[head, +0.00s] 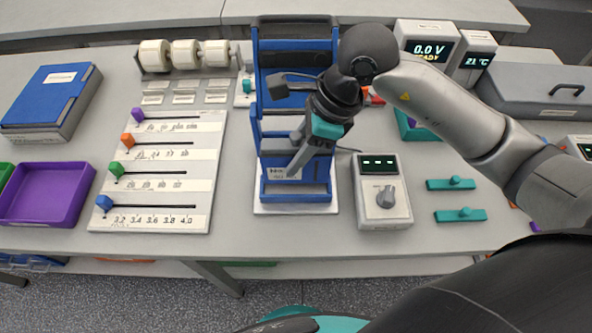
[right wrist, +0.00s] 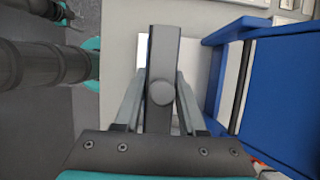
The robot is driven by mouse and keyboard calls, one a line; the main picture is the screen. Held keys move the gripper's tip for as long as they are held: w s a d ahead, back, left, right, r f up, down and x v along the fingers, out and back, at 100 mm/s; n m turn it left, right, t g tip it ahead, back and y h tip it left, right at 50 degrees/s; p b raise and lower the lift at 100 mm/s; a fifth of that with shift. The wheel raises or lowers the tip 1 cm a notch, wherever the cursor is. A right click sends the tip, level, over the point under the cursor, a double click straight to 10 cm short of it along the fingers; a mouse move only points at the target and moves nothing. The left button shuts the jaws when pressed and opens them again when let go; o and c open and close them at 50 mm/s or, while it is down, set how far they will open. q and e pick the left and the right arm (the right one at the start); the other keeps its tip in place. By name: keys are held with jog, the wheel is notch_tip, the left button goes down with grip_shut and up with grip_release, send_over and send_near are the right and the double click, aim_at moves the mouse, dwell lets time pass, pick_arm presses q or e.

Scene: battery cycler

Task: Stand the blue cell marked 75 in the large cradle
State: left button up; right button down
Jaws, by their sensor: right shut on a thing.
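A tall blue frame (head: 325,192), which looks like the large cradle, stands on a white base plate near the bench's front edge. My right gripper (head: 300,155) is in front of it, pointing down. In the right wrist view its fingers (right wrist: 160,100) are shut on a dark grey bar (right wrist: 162,60) with a round knob. The blue frame (right wrist: 285,95) is just right of the fingers there. I cannot tell whether the bar belongs to the frame or is separate. I cannot make out a blue cell marked 75; the gripper hides part of the frame. My left gripper is not in view.
A slider board (head: 160,212) and a purple tray (head: 45,195) lie to the left, with a blue-lidded box (head: 50,95) behind. A grey dial unit (head: 383,215) stands close right of the frame. Teal pieces (head: 460,215) lie farther right. Spools (head: 185,55) stand behind.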

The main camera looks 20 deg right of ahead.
jog(key=shift+w+f, duration=0.1)
jog(key=shift+f, duration=2.85)
jog(key=shift+f+b, duration=0.15)
jog(key=shift+b, duration=0.25)
jog(key=shift+c, duration=2.4)
grip_release()
jog(key=p+v, duration=0.1)
jog(key=v, duration=1.1)
